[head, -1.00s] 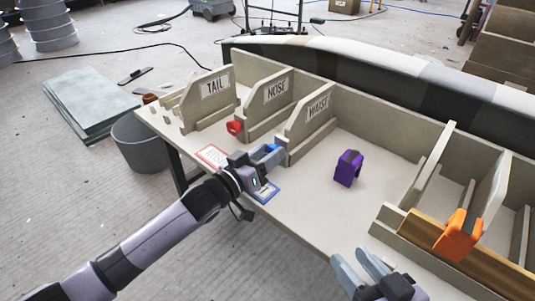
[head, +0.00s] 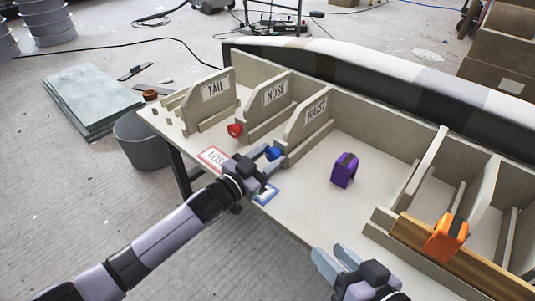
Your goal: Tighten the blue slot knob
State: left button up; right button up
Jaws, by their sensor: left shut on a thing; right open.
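The blue slot knob (head: 273,153) is at the front end of the slot by the divider labelled WAIST (head: 316,114). My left gripper (head: 268,158) is shut on the blue knob, and its fingers hide part of it. A red knob (head: 235,130) sits at the front of the neighbouring slot, by the divider labelled NOSE (head: 276,92). My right gripper (head: 329,257) is open and empty above the front edge of the table, well to the right of the blue knob.
A purple clamp (head: 344,170) stands on the bare tabletop (head: 310,205). An orange clamp (head: 446,237) sits on a wooden strip at the right. A red-bordered card (head: 213,158) and a blue-bordered card (head: 265,193) lie along the front edge. A grey bin (head: 141,141) stands left of the table.

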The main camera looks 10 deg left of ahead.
pick_arm(q)
jog(key=shift+m, duration=0.4)
pick_arm(e)
jog(key=shift+d, duration=0.25)
jog(key=shift+s+d+f, duration=0.1)
jog(key=shift+s+f, duration=0.15)
pick_arm(q)
jog(key=o, duration=1.1)
jog(key=shift+c, duration=0.2)
jog(key=shift+s, duration=0.1)
pick_arm(e)
jog(key=shift+w+r, duration=0.1)
jog(key=shift+r, duration=0.05)
